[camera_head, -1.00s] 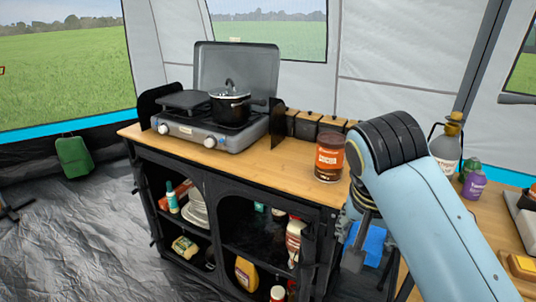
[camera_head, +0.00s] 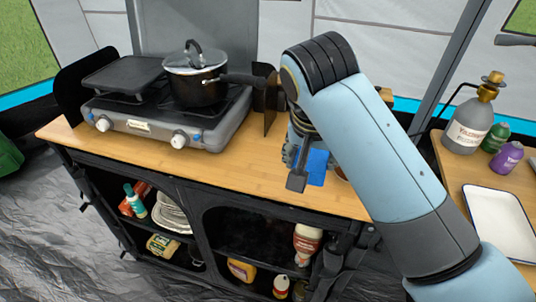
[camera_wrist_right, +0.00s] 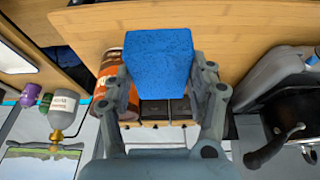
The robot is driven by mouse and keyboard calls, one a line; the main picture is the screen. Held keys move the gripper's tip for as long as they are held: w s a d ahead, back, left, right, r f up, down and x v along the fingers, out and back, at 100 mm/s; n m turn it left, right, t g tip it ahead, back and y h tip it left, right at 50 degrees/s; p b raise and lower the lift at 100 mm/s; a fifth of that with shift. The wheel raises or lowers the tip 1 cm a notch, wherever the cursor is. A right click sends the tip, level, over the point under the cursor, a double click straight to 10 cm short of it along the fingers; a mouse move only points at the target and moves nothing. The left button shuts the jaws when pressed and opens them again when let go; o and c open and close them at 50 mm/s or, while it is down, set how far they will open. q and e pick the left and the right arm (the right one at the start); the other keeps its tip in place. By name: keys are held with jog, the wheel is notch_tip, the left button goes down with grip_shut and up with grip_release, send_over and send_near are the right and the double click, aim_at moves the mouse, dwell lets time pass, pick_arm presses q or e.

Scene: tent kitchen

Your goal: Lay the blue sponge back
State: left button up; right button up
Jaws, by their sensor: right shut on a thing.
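The blue sponge (camera_wrist_right: 158,65) is a blue block between the fingers of my right gripper (camera_wrist_right: 165,85) in the right wrist view. My right gripper is shut on it. In the head view the sponge (camera_head: 316,167) shows partly behind a finger of my right gripper (camera_head: 305,170), over the right part of the wooden counter (camera_head: 200,165). I cannot tell whether the sponge touches the counter. My left gripper is not in view.
A stove (camera_head: 160,115) with a lidded pot (camera_head: 197,80) stands on the counter's left. An orange-brown can (camera_wrist_right: 108,75) is beside the gripper. A white tray (camera_head: 497,222), a grey bottle (camera_head: 468,122) and small green and purple bottles stand at right. The counter's front middle is clear.

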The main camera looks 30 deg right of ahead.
jog(key=w+f, duration=0.2)
jog(key=w, duration=0.1)
jog(key=w+f, duration=0.2)
jog(key=w, duration=0.2)
jog(key=w+f, duration=0.2)
jog(key=w, duration=0.1)
jog(key=shift+w+d+f, duration=0.1)
jog(key=shift+w+d, duration=0.1)
jog(key=shift+w, duration=0.15)
jog(key=shift+w+f, duration=0.1)
jog(key=shift+f, duration=2.05)
jog(key=o, duration=1.1)
jog(key=v, duration=1.2)
